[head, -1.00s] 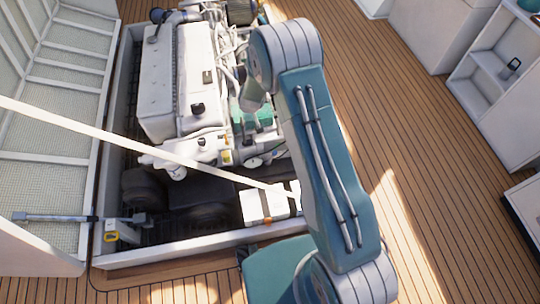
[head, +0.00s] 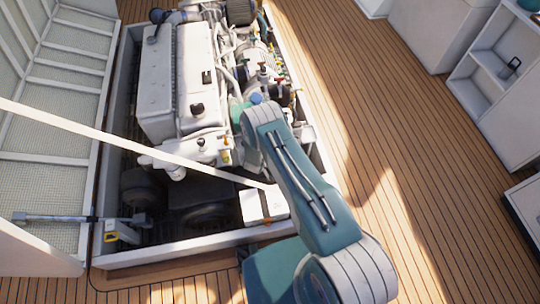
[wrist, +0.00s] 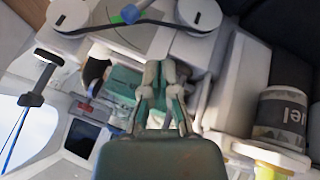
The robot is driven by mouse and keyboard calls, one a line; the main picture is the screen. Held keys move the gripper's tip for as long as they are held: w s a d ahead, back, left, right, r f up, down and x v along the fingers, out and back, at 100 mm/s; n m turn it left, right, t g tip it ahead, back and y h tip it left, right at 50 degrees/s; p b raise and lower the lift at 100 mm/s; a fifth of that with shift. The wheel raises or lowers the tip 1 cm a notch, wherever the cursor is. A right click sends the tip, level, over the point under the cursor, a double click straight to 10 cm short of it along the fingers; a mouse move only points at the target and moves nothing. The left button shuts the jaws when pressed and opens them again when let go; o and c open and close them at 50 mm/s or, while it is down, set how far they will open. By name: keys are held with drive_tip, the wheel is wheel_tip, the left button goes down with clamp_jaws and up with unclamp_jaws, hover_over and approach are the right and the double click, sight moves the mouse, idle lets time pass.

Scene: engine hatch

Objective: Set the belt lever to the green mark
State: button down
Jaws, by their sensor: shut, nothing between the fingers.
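In the wrist view a dark belt (wrist: 105,32) runs between two pale round pulleys, the left one (wrist: 70,14) and the right one (wrist: 200,13). In the head view my arm hides my gripper, and no lever can be made out at the belt end of the engine.
The white engine (head: 168,85) fills the open hatch. A white box (head: 263,206) sits at the hatch's near edge. A white strut crosses the hatch. A cylinder with lettering (wrist: 283,115) and a dark-ended rod (wrist: 32,99) flank my gripper. The deck (head: 400,150) is clear.

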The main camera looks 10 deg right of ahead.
drive_tip(key=d+r+x, duration=0.1)
drive_tip(key=d+x, duration=0.1)
drive_tip(key=x, duration=0.9)
drive_tip(key=shift+w+d+f, duration=0.25)
drive_tip(key=shift+w+d, duration=0.05)
drive_tip(key=shift+d, duration=0.05)
